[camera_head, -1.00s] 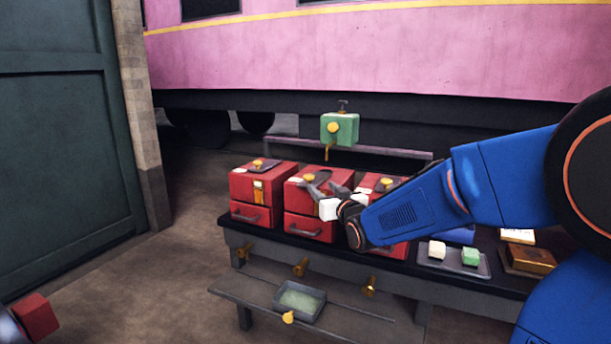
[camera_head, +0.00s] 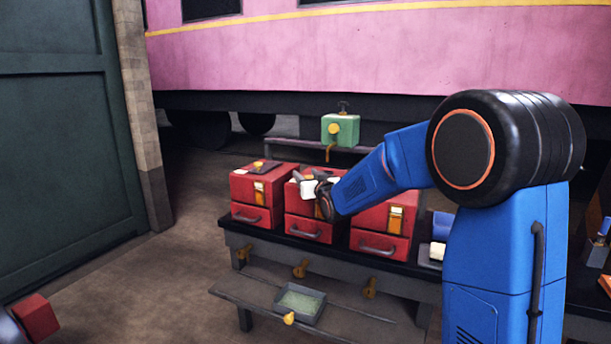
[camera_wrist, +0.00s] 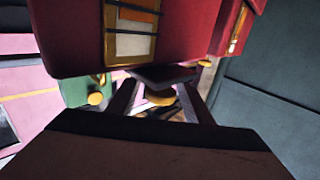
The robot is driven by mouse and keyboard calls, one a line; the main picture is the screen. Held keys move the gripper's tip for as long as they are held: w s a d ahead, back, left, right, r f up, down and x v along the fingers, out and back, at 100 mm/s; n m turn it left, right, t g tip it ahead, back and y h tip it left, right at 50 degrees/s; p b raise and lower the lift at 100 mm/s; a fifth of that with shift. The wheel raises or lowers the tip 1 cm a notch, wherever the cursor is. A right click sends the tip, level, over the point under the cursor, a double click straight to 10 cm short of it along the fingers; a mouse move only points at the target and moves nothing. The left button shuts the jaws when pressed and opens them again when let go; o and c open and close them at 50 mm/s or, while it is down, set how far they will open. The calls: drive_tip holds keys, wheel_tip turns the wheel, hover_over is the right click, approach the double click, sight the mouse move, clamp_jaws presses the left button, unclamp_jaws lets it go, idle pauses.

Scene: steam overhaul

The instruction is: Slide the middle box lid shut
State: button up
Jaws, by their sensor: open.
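The middle red box (camera_head: 302,226) stands on the dark bench between two similar red boxes. My gripper (camera_head: 309,175) is over its top, open, with the fingers pointing away from the head camera. In the wrist view, a small dark lid plate (camera_wrist: 163,76) with a round brass knob (camera_wrist: 160,97) shows between my open fingers, beside a red box face (camera_wrist: 75,35). I cannot tell whether the fingers touch the knob. In the head view my gripper and wrist hide the middle lid and knob, so how far the lid is open cannot be seen.
The left red box (camera_head: 250,215) has a dark lid plate with a brass knob on top. My forearm covers the top of the right red box (camera_head: 380,243). A green box (camera_head: 340,130) stands behind. A grey tray (camera_head: 318,309) and brass pieces are on the lower shelf.

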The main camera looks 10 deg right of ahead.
drive_tip(key=shift+w+a, duration=0.1)
drive_tip(key=shift+w, duration=0.5)
clamp_jaws()
drive_tip(key=shift+w+d, duration=0.5)
drive_tip(key=shift+w, duration=0.2)
drive_tip(key=shift+w+d, duration=0.5)
drive_tip(key=shift+w, duration=0.2)
unclamp_jaws()
drive_tip(key=shift+s, duration=0.1)
